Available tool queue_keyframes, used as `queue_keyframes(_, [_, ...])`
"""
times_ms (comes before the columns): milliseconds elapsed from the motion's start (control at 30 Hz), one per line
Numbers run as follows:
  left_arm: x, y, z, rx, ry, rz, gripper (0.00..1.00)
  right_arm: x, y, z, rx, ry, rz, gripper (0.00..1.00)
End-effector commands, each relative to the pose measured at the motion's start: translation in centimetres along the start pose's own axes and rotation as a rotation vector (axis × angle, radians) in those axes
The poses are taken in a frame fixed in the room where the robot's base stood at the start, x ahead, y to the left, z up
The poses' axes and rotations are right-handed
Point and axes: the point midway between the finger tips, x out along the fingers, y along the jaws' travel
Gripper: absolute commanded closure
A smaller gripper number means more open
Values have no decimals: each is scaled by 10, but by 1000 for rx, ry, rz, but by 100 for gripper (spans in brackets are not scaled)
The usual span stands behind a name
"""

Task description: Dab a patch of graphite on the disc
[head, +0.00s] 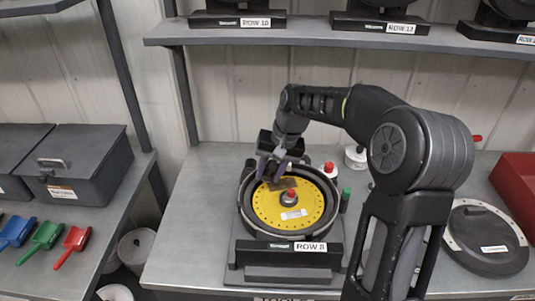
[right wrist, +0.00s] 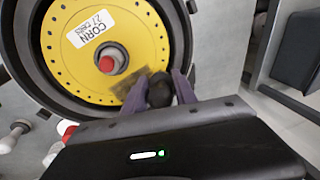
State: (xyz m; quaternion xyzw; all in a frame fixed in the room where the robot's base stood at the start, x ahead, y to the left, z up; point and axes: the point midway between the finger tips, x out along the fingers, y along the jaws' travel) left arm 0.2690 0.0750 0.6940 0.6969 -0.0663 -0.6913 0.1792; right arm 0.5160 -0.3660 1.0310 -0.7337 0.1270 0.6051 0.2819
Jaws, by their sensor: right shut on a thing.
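The yellow disc (head: 268,212) lies in the round dark housing of the seed meter marked ROW 8 (head: 296,246). It has a ring of small holes, a red-topped hub and a white label reading CORN; it also shows in the right wrist view (right wrist: 72,62). My right gripper (head: 272,172), with purple fingers, is shut on a dark, round-ended thing (right wrist: 160,92) over the disc's far edge. A greyish-brown smudged patch (right wrist: 127,80) shows on the disc beside the held thing. Whether the held thing touches the disc is unclear. My left gripper is out of view.
A green-capped bottle (head: 345,196) and a red-capped white container (head: 329,169) stand right of the meter. A dark round lid (head: 487,262) and a red bin (head: 518,180) are further right. Coloured scoops (head: 46,234) and a grey box (head: 85,165) are left.

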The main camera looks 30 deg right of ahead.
Motion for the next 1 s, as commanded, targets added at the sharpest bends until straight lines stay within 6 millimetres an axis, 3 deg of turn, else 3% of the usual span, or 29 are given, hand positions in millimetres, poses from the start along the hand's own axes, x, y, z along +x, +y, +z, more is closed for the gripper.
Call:
queue_keyframes(500, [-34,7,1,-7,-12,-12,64,-45,-14,-6,-4,0,-1,100])
queue_keyframes(1000, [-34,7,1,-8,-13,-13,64,-46,-14,-7,-4,0,-1,100])
